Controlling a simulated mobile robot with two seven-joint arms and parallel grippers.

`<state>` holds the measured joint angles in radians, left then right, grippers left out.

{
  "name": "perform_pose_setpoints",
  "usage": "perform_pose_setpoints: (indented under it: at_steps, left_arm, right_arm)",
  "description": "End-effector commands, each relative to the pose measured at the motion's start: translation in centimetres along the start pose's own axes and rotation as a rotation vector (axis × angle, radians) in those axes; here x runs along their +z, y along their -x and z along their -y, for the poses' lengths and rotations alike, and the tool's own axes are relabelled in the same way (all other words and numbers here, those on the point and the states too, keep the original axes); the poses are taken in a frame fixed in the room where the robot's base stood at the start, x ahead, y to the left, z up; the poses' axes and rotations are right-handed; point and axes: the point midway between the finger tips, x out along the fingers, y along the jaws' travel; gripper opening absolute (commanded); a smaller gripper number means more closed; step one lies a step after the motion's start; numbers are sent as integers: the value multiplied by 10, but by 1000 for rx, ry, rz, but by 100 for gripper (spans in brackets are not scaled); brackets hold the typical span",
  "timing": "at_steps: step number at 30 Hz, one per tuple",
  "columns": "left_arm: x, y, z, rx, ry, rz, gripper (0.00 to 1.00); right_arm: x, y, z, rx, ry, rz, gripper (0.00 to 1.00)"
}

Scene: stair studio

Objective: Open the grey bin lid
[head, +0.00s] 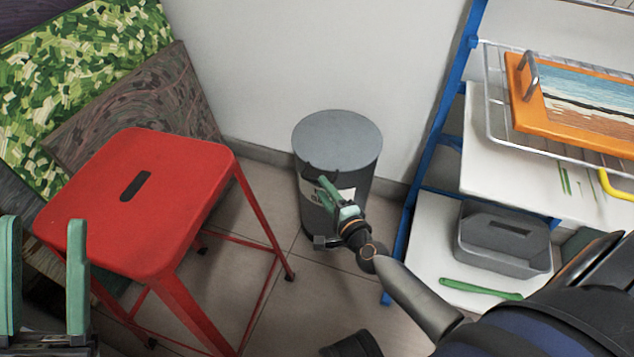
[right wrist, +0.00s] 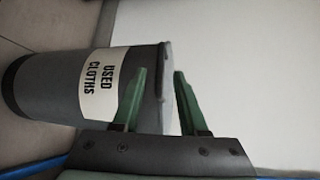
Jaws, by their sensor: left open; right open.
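The grey bin (head: 312,205) stands on the floor against the wall, with its round grey lid (head: 338,138) down flat on top. In the right wrist view the bin (right wrist: 40,95) lies sideways in the picture, with a white "USED CLOTHS" label (right wrist: 103,88). My right gripper (head: 325,188) is in front of the bin's upper body, below the lid's near edge. Its green fingers (right wrist: 160,75) are apart and nothing shows between them but the bin's edge and the wall; I cannot tell whether they touch the bin. My left gripper (head: 42,232) is open and empty at the lower left, beside the stool.
A red stool (head: 150,190) stands left of the bin. A blue-framed shelf (head: 425,150) on the right holds a grey box (head: 500,240), a green-handled tool (head: 480,289) and an orange-framed picture (head: 525,110). Painted canvases (head: 90,60) lean at the left wall.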

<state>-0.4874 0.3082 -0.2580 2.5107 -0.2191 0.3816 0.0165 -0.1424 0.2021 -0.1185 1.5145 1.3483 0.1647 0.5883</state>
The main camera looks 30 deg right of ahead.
Motion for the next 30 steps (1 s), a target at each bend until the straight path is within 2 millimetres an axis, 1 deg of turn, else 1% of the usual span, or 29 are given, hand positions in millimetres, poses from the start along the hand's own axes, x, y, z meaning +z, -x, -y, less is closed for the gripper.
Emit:
perform_pose_setpoints:
  at_steps: [1, 3, 6, 9, 13, 21, 30]
  left_arm:
    - [4, 3, -2, 1, -1, 2, 50]
    - [5, 5, -3, 1, -2, 4, 50]
    - [8, 7, -4, 3, -4, 7, 50]
    - [10, 8, -5, 4, -6, 8, 50]
    - [10, 8, -6, 5, -8, 9, 50]
    - [10, 8, -6, 5, -7, 10, 50]
    - [10, 8, -6, 5, -6, 9, 50]
  right_arm:
    - [0, -11, -1, -3, -1, 0, 42]
    - [0, -22, -1, -2, -1, 0, 42]
    - [0, -34, -2, -1, 1, 0, 42]
    - [0, -42, -1, 0, 0, 0, 42]
    - [0, -47, -1, 1, 1, 1, 42]
    - [0, -48, 0, 1, 1, 1, 41]
    - [0, -47, 0, 1, 1, 0, 8]
